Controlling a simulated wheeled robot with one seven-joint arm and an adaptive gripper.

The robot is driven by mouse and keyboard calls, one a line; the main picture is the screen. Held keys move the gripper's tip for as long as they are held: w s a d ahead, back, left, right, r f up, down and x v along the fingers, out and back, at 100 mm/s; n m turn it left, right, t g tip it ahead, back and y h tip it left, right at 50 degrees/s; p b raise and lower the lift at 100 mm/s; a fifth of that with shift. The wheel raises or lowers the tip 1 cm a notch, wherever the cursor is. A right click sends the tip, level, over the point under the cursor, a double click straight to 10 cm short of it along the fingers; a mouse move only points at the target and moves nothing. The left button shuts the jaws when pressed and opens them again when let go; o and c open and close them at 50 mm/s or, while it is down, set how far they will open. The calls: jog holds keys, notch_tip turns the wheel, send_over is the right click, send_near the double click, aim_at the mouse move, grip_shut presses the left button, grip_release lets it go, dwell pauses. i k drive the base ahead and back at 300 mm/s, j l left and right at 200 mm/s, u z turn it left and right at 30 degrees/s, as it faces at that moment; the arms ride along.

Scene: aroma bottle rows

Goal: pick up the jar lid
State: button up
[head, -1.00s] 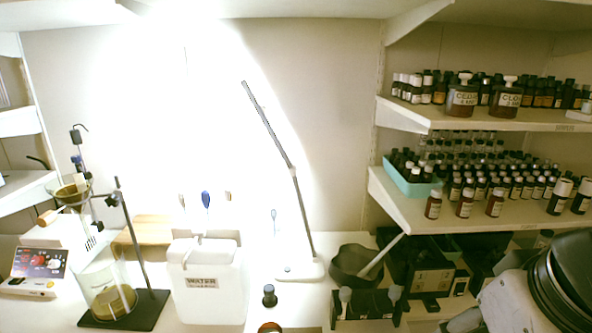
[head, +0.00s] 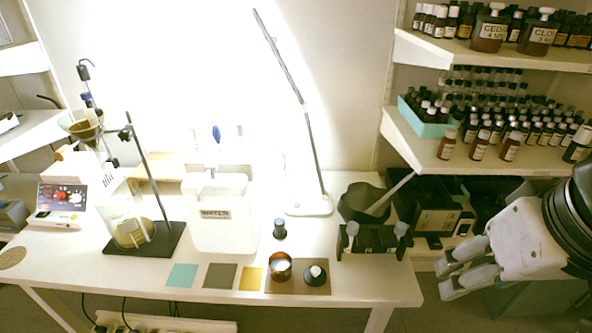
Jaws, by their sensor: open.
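A small dark round piece with a pale knob (head: 315,274), which looks like the jar lid, lies on a brown mat (head: 298,288) near the table's front edge. An open amber jar (head: 280,266) with pale contents stands just left of it on the same mat. The lid piece is small in the picture, so its exact shape is hard to tell. My gripper (head: 447,277) is at the right, beyond the table's right end, well apart from the lid. Its pale fingers point left, open, and nothing shows between them.
A small dark bottle (head: 279,229) stands behind the jar. A black rack (head: 370,243) and a dark mortar (head: 362,203) stand toward the table's right end. Teal, grey and yellow squares lie left of the mat. Bottle shelves (head: 470,156) overhang at right.

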aim_at(314, 276)
jog(key=i+l, duration=0.15)
jog(key=l, duration=0.2)
jog(key=i+l+u, duration=0.1)
jog(key=l, duration=0.25)
jog(key=i+l, duration=0.15)
jog(key=l, duration=0.15)
jog(key=i+l+u, duration=0.1)
jog(key=l, duration=0.25)
